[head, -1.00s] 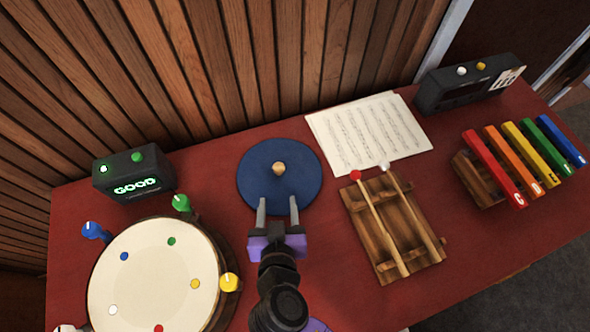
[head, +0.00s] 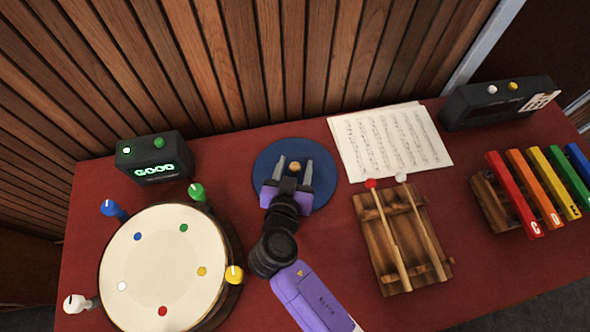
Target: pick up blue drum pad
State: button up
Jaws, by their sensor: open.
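The blue drum pad (head: 325,165) is a round dark-blue disc with a small wooden knob (head: 295,167) at its middle. It lies flat on the red table at the back centre. My gripper (head: 294,168) is over the pad with its two grey fingers apart. In this view the fingertips appear on either side of the knob, and the purple gripper body hides the pad's front part. I cannot tell how high the fingers are above the pad.
A drum with coloured pegs (head: 160,262) stands at left, with a black GOOD box (head: 155,160) behind it. Sheet music (head: 392,145), a wooden rack with two mallets (head: 380,240), a black box (head: 497,103) and a coloured xylophone (head: 520,190) are at right. A slatted wall (head: 250,60) stands behind.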

jog(key=shift+w, duration=0.1)
jog(key=shift+c, duration=0.4)
grip_shut()
